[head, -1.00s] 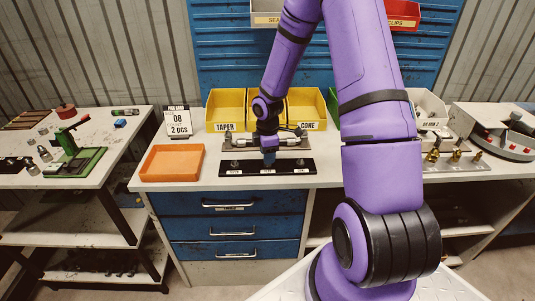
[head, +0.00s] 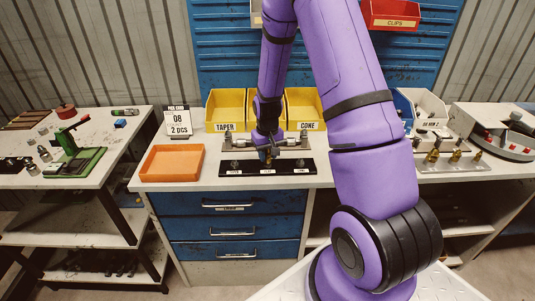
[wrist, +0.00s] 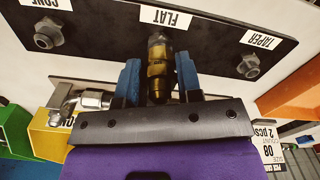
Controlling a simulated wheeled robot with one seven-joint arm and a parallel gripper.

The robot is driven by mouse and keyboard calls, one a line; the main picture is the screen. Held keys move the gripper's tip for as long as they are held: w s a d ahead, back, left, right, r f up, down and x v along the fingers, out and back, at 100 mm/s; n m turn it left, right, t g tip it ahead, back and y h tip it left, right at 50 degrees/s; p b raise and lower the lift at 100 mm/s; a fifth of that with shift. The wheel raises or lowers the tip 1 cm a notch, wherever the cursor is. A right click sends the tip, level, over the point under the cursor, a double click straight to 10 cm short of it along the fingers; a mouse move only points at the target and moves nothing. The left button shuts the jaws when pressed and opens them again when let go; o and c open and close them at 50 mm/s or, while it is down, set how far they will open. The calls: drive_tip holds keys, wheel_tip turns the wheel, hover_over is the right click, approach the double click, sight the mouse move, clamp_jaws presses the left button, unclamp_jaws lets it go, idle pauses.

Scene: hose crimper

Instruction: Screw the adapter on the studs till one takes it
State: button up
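The brass-coloured adapter (wrist: 157,70) stands in line with the middle stud position of the black stud strip (wrist: 205,50), beside the FLAT label (wrist: 166,18), and hides that stud. How far it is threaded on cannot be seen. My gripper (wrist: 158,78) has its two blue fingers on either side of the adapter, with a gap showing at each side. In the head view my gripper (head: 265,154) is low over the strip's middle. The CONE stud (wrist: 47,35) and the TAPER stud (wrist: 249,67) are bare.
Behind the strip is a metal rack (head: 292,143) with fittings, close to my gripper. Yellow bins marked TAPER (head: 224,126) and CONE (head: 309,126) stand behind it. An orange tray (head: 172,163) lies left, with a card (head: 178,122) behind. Clear bench lies between tray and strip.

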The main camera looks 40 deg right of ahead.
drive_tip(key=shift+c, duration=1.1)
drive_tip(key=n, duration=0.7)
clamp_jaws()
drive_tip(key=shift+r, duration=4.05)
drive_tip(key=shift+a, duration=0.1)
